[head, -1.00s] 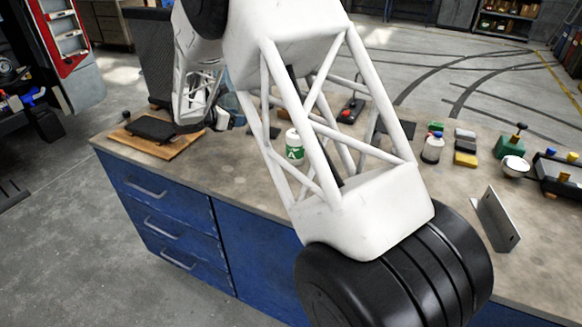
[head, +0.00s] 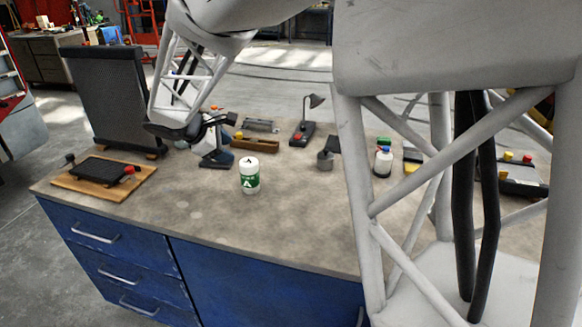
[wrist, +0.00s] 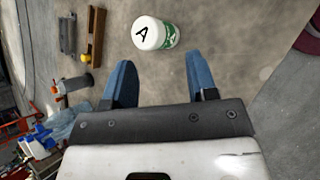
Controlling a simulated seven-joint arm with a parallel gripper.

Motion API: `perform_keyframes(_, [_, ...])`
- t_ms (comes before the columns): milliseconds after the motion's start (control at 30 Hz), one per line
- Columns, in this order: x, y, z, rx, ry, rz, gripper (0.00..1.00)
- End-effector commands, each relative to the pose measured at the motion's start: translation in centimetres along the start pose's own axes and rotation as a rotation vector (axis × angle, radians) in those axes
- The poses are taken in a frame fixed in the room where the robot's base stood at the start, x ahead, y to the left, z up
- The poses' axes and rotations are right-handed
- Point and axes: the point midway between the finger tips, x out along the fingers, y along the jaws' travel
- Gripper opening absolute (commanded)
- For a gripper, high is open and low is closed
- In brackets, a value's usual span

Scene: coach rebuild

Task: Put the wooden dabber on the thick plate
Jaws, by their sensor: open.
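I cannot pick out the wooden dabber with certainty. A grey cylinder with an orange-brown end (wrist: 78,83) shows in the wrist view, its identity unclear.
A tall dark panel (head: 108,95) stands behind the slab. My arm covers the right side. The front middle of the bench is bare.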

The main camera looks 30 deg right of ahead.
Motion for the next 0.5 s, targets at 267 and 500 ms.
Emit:
perform_keyframes(267, [-2.2,-6.0,5.6,0.254,0.115,-0.101,0.53])
perform_keyframes(500, [-3.5,-11.5,9.1,0.468,0.205,-0.199,0.53])
